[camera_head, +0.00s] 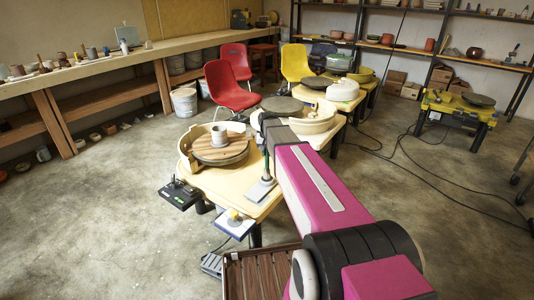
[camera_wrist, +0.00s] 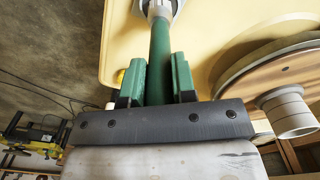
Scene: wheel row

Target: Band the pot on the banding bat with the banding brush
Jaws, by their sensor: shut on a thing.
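The pot (camera_head: 219,134), a small pale grey cylinder, stands upright near the middle of the slatted wooden banding bat (camera_head: 210,153). In the wrist view the pot (camera_wrist: 290,112) and part of the bat (camera_wrist: 265,80) show at the right, apart from my gripper. My gripper (camera_wrist: 157,80) is shut on the green handle of the banding brush (camera_wrist: 160,50). The far end of the brush meets a pale round piece (camera_wrist: 158,8) at the top; its bristles are not clear. In the head view my gripper (camera_head: 267,147) is right of the pot, above a grey stand (camera_head: 262,189).
The bat sits on a wheel with a cream splash pan (camera_head: 186,150) on a pale table (camera_head: 248,203). A second wheel (camera_head: 282,104) is just behind. Red chairs (camera_head: 228,90) stand beyond. Open floor lies to the left; cables cross the floor at right.

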